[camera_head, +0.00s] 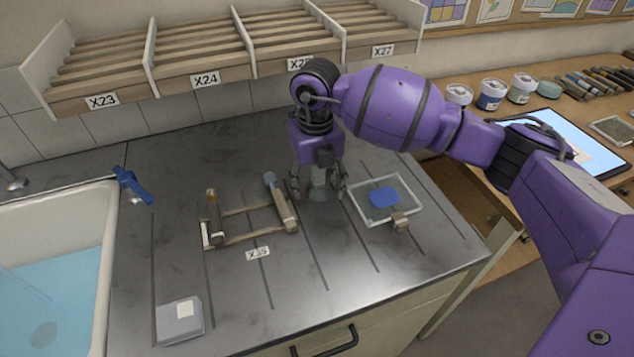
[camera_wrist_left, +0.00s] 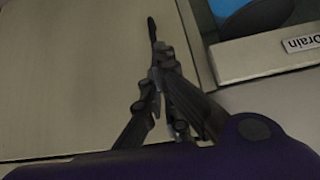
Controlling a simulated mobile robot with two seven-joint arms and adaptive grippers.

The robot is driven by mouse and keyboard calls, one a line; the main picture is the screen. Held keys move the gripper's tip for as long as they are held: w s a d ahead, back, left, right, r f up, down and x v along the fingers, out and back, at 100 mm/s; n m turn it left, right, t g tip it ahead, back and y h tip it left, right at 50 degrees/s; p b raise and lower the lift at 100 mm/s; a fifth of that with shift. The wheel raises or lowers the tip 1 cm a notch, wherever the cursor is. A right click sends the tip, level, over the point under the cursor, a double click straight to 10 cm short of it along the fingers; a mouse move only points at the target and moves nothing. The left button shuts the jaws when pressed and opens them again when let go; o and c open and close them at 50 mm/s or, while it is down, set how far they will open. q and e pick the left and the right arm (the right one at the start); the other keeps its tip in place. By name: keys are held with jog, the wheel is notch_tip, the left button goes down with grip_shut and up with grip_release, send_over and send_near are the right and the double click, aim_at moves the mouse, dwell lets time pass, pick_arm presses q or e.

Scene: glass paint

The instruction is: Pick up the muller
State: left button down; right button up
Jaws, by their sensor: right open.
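The muller (camera_head: 318,183) is a pale grey-green, glassy piece standing on the dark grey worktop, left of a glass slab. My right gripper (camera_head: 319,190) points down over it, with its fingers open on either side of the muller. The gripper covers the muller's upper part, and I cannot tell whether the fingers touch it. My left gripper (camera_wrist_left: 154,50) shows only in the left wrist view, in front of a plain beige surface, with nothing visible in it. Its fingers overlap from this angle, so their opening is unclear.
The clear-edged slab (camera_head: 357,209) with blue paint (camera_head: 384,197) and a small block (camera_head: 401,219) lies close right. A wooden rack (camera_head: 240,240) holding tools is close left. A sink (camera_head: 108,230) is far left; a grey box (camera_head: 180,320) sits at the front left.

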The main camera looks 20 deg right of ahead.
jog(key=c, duration=1.3)
jog(key=shift+w+r, duration=0.1)
jog(key=shift+r, duration=0.65)
jog(key=s+a+r, duration=0.2)
jog(key=s+r, duration=0.3)
jog(key=s, duration=0.1)
jog(key=s+a+r, duration=0.2)
jog(key=s+r, duration=0.4)
jog(key=s, duration=0.1)
jog(key=shift+s+a+r, duration=0.2)
jog(key=shift+a+r, duration=0.1)
jog(key=shift+a, duration=0.05)
